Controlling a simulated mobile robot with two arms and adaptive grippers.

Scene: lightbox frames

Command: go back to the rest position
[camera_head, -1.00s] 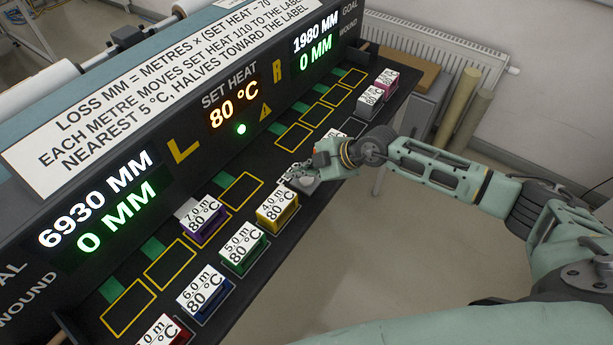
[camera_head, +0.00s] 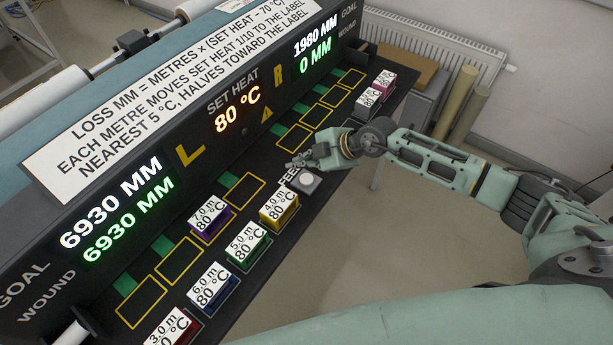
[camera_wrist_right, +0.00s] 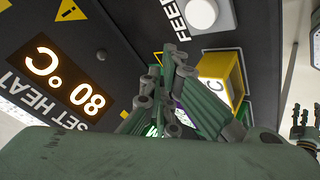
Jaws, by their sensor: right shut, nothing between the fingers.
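My right gripper (camera_head: 298,162) is shut and empty. It hovers over the dark console, just behind and left of the round pale FEED button (camera_head: 306,180), apart from it. In the right wrist view its closed fingers (camera_wrist_right: 172,60) point toward the panel, with the FEED button (camera_wrist_right: 201,13) beyond them. My left gripper is outside the head view. A small green gripper at the right edge of the wrist view (camera_wrist_right: 303,124) looks like my left one; its jaw state is unclear.
The console's left display (camera_head: 125,220) reads 6930 MM for goal and wound; the right display (camera_head: 316,56) reads 1980 and 0 MM. The set heat display (camera_head: 237,110) reads 80 °C. Several labelled blocks, including a yellow one (camera_head: 279,209), stand near the fingers.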

